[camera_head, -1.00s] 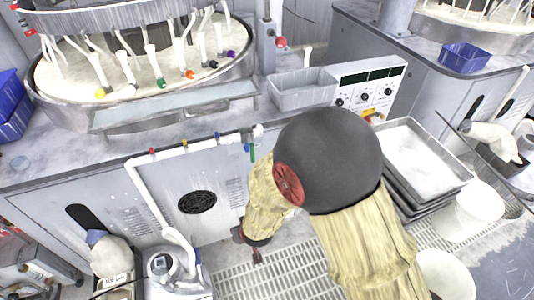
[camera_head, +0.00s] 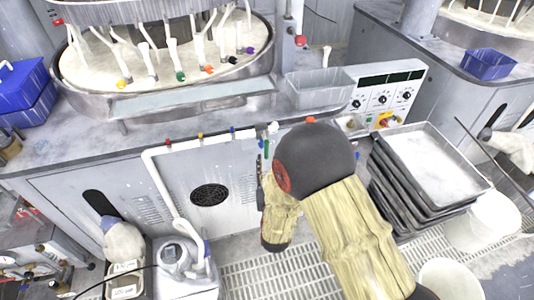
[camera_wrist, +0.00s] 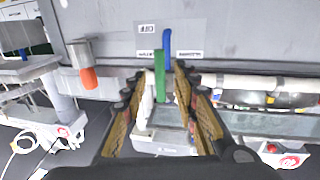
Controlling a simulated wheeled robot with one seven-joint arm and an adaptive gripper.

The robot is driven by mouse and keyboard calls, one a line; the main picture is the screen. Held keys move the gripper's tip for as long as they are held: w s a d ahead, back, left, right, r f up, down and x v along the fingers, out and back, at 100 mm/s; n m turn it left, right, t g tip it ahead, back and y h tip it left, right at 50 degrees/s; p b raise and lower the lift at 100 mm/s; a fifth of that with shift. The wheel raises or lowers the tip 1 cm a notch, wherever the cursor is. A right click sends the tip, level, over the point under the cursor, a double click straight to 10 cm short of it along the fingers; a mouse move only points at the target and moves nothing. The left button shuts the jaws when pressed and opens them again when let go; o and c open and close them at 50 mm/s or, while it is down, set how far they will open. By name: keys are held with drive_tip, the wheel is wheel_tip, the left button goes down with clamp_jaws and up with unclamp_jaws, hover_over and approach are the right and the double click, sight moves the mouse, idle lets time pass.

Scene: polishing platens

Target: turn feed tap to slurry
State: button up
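In the wrist view, a panel plate (camera_wrist: 190,38) on the grey cabinet carries small labels, too small to read. A green lever (camera_wrist: 159,75) and a blue lever (camera_wrist: 167,42) stand in front of it, close together. Both look upright in this view. My gripper (camera_wrist: 161,72) is open, its two padded fingers on either side of the green lever, with gaps showing. I cannot tell how deep the lever is between them. In the head view, the green part (camera_head: 266,149) shows at the right end of the white pipe; my arm hides the gripper's fingers.
A white pipe (camera_head: 185,147) with coloured taps runs along the cabinet front. An orange-tipped fitting (camera_wrist: 89,78) sits left of the levers. Stacked grey trays (camera_head: 400,190) and a white bucket (camera_head: 482,222) stand at the right. A control panel (camera_head: 385,95) is above the trays.

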drive_tip(key=w, duration=0.3)
drive_tip(key=w+b, duration=0.1)
drive_tip(key=w, duration=0.1)
drive_tip(key=shift+w+a, duration=0.25)
drive_tip(key=shift+w, duration=0.1)
drive_tip(key=shift+c, duration=1.3)
drive_tip(key=c, duration=0.4)
clamp_jaws()
